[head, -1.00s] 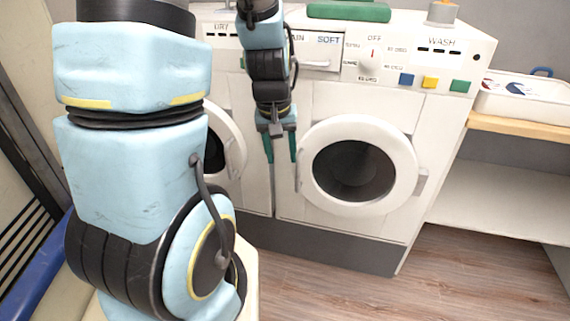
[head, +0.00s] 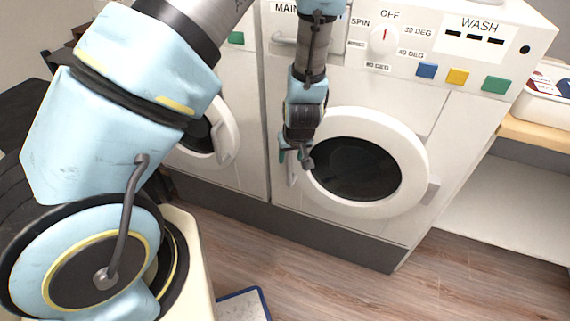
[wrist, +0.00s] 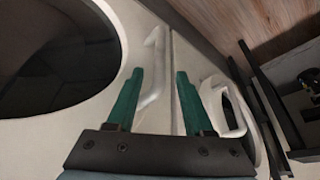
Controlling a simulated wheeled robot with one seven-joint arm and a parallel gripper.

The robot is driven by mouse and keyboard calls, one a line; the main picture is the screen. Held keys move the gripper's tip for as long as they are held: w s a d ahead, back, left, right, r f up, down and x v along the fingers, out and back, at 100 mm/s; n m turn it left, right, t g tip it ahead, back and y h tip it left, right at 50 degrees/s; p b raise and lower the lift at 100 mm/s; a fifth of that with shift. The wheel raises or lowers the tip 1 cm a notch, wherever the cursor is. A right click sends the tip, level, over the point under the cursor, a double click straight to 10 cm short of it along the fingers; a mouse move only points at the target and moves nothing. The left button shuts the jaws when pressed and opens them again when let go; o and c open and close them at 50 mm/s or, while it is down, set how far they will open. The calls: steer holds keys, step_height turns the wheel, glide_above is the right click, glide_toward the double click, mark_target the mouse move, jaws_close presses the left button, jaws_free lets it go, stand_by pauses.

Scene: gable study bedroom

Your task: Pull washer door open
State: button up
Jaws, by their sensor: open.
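The washer door (head: 412,150) is a white ring around dark glass, shut, on the front of the right-hand machine (head: 455,125). Its ring and glass fill the left of the wrist view (wrist: 122,32). A pale bar handle (wrist: 157,68) stands at the door's edge; in the head view it is partly hidden behind my gripper (head: 296,158). My gripper (wrist: 160,73) is open with green fingers. In the wrist view the handle appears between the fingers, nearer the left one. I cannot tell whether they touch, or the exact depth.
A second machine's round door (head: 222,130) is on the left; its handle (wrist: 218,108) is just beyond my right finger in the wrist view.

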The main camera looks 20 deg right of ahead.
mark_target(289, 166)
steer(key=p+x, duration=0.1)
steer(key=x, duration=0.7)
steer(key=shift+s, duration=0.1)
steer(key=shift+c, duration=0.4)
jaws_close()
stand_by(0.8)
